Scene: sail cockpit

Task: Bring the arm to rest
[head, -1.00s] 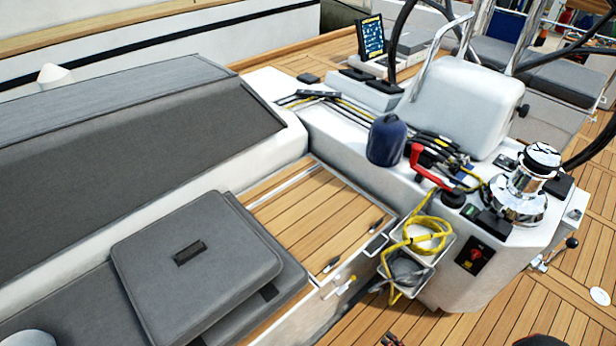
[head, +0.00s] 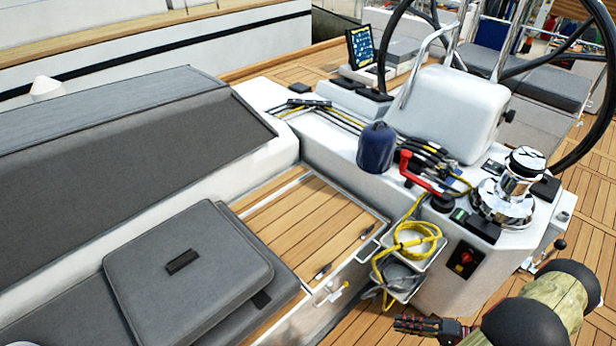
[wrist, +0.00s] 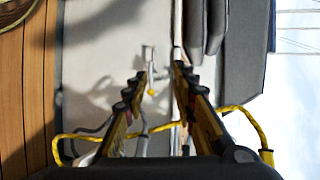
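My gripper (head: 432,326) is at the bottom right of the head view, above the teak floor and in front of the console. In the wrist view its two dark and yellow fingers (wrist: 162,72) stand apart with a gap between them. I see nothing held in the gap. A silver fitting with a yellow tip (wrist: 151,82) shows beyond the fingertips. A yellow rope (wrist: 238,108) shows across the wrist view, apparently behind the fingers. My forearm enters the head view at the right.
The white console (head: 440,282) carries a chrome winch (head: 507,193), a red-handled lever (head: 420,178) and a blue-capped object (head: 377,148). Yellow rope (head: 418,240) hangs in its side bins. A grey cushion (head: 185,268) lies on the seat. The teak floor (head: 590,250) is open at the right.

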